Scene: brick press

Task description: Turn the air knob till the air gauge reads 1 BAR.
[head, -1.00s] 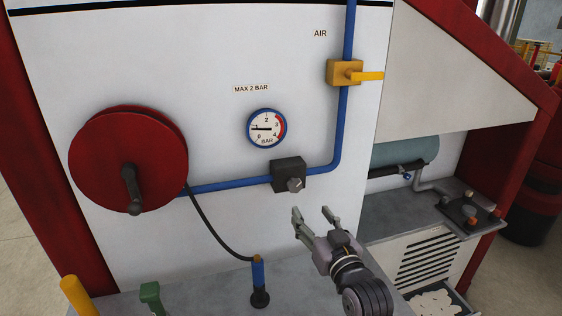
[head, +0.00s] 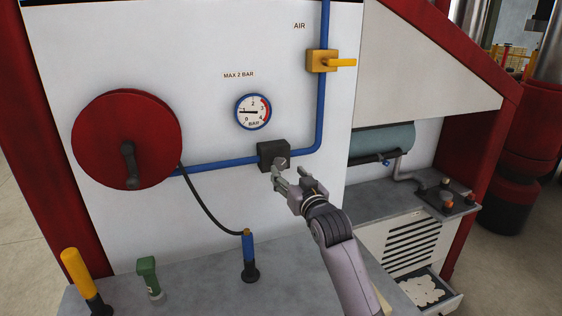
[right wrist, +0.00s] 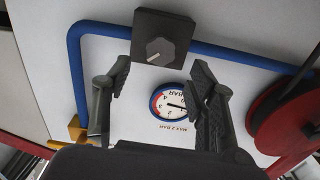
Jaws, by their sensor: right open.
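The air knob (head: 282,162) is a small grey dial on a black box (head: 268,152) set in the blue pipe. The air gauge (head: 253,111) is a round white dial with a blue rim and a red band, above the knob. Its needle points left, below the 2; the exact reading is too small to tell. My right gripper (head: 291,174) is open just in front of the knob and below it in the head view. In the right wrist view the knob (right wrist: 160,50) shows just beyond the gap between the open fingers, apart from them. My left gripper is out of view.
A yellow valve handle (head: 340,62) sits on the blue pipe (head: 322,110) at upper right. A red wheel (head: 105,135) with a crank is at left. Yellow, green and blue levers stand on the grey ledge (head: 205,285) below.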

